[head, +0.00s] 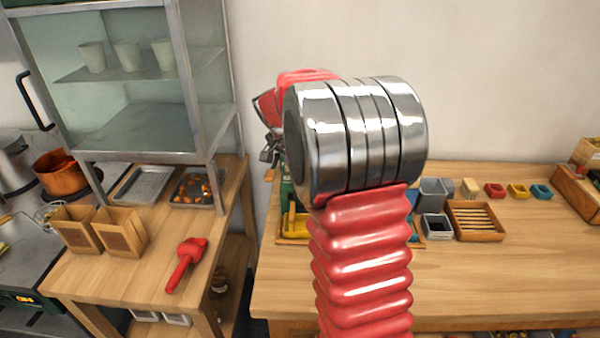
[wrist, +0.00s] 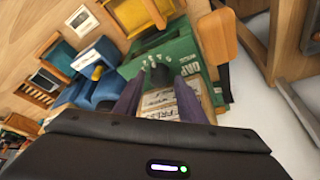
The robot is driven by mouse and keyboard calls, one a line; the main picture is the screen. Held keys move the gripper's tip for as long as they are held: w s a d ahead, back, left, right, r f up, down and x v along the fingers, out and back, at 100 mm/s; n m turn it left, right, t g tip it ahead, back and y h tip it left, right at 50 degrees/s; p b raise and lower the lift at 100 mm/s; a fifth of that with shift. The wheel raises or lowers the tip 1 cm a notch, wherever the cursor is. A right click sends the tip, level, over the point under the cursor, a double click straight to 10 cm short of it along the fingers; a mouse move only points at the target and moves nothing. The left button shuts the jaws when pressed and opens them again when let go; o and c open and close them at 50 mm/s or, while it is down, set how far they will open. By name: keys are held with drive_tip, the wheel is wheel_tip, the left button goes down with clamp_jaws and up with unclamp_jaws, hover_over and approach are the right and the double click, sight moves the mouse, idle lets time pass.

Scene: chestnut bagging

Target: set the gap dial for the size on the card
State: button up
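In the wrist view a green machine (wrist: 186,50) with "GAP" lettering fills the upper middle. Its dark gap dial (wrist: 157,73), with small pale marks around it, lies just beyond my fingertips. My gripper (wrist: 158,90) is open, one finger on each side of a pale lettered plate (wrist: 160,103). I cannot tell whether the fingers touch the dial, nor read its setting. In the head view my arm hides most of the green machine (head: 287,192).
A blue object (wrist: 97,55) and a yellow tray (wrist: 138,14) flank the machine in the wrist view. In the head view, a slatted wooden tray (head: 474,236) and small coloured trays (head: 518,191) stand right of my arm. The right table's front (head: 500,285) is clear.

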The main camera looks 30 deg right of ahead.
drive_tip(key=v, duration=1.3)
drive_tip(key=shift+a+r, duration=0.25)
drive_tip(key=shift+r, duration=0.05)
idle(0.3)
drive_tip(key=s+a+f+n+t+y, duration=0.2)
drive_tip(key=s+a+n, duration=0.5)
drive_tip(key=s+a, duration=0.4)
drive_tip(key=s+a+f+n+t+y, duration=0.2)
drive_tip(key=s+a+f+n, duration=0.1)
drive_tip(key=s+a+n, duration=0.5)
drive_tip(key=shift+s+a+f, duration=0.4)
drive_tip(key=shift+s+a, duration=1.05)
drive_tip(key=shift+s, duration=1.6)
